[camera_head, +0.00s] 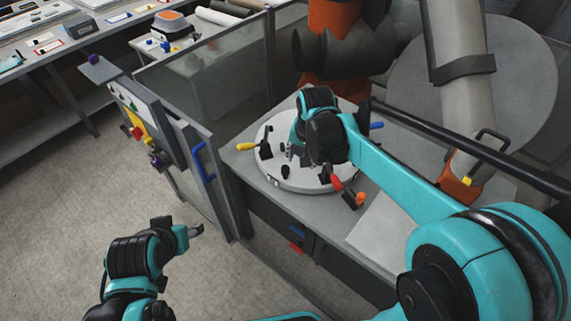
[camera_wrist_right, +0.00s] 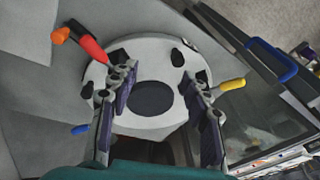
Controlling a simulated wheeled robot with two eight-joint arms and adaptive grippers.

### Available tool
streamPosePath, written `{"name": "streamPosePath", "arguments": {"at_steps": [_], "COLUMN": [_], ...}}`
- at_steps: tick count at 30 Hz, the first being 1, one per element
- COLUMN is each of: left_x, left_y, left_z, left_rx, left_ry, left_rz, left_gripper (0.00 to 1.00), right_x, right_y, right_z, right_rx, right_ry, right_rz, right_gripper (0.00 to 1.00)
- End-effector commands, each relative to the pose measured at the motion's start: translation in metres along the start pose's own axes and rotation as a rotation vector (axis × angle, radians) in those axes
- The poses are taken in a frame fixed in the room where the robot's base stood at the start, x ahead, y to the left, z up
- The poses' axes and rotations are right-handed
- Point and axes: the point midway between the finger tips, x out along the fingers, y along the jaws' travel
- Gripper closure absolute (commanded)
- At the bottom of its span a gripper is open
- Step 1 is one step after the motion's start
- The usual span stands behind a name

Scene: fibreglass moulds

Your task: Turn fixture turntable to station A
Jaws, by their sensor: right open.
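The fixture turntable (camera_head: 270,180) is a pale round disc on the grey bench, with black clamps and a dark hub (camera_wrist_right: 152,98). A yellow handle (camera_head: 246,147), a red handle (camera_head: 336,182) and a blue handle (camera_head: 376,125) stick out at its edge. An orange piece (camera_head: 360,198) is close to the red handle's outer end; I cannot tell whether they touch. My right gripper (camera_wrist_right: 157,82) is open and empty above the disc, its fingers to either side of the hub. My left gripper (camera_head: 195,230) is over the floor, away from the turntable; its jaws are unclear.
A black rail (camera_head: 470,150) runs behind the turntable. Open floor (camera_head: 60,220) is at the left.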

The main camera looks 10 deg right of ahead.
Motion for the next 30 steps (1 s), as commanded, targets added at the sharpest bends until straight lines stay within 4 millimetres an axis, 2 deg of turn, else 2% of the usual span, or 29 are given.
{"name": "streamPosePath", "arguments": {"at_steps": [1, 6, 13, 23, 30], "left_x": [-0.005, -0.014, -0.023, -0.023, -0.015], "left_y": [0.0, 0.0, 0.0, 0.0, 0.0], "left_z": [-0.004, -0.01, -0.017, -0.016, -0.011], "left_rx": [0.0, 0.0, 0.0, 0.0, 0.0], "left_ry": [0.0, 0.0, 0.0, 0.0, 0.0], "left_rz": [0.0, 0.0, 0.0, 0.0, 0.0], "left_gripper": [0.46, 0.46, 0.46, 0.46, 0.46], "right_x": [0.006, 0.039, 0.084, 0.117, 0.155], "right_y": [-0.011, -0.035, -0.058, -0.062, -0.056], "right_z": [-0.01, -0.032, -0.047, -0.046, -0.038], "right_rx": [0.031, 0.155, 0.287, 0.34, 0.339], "right_ry": [-0.021, -0.091, -0.156, -0.178, -0.178], "right_rz": [0.013, 0.068, 0.139, 0.171, 0.17], "right_gripper": [0.52, 0.52, 0.52, 0.52, 0.52]}}
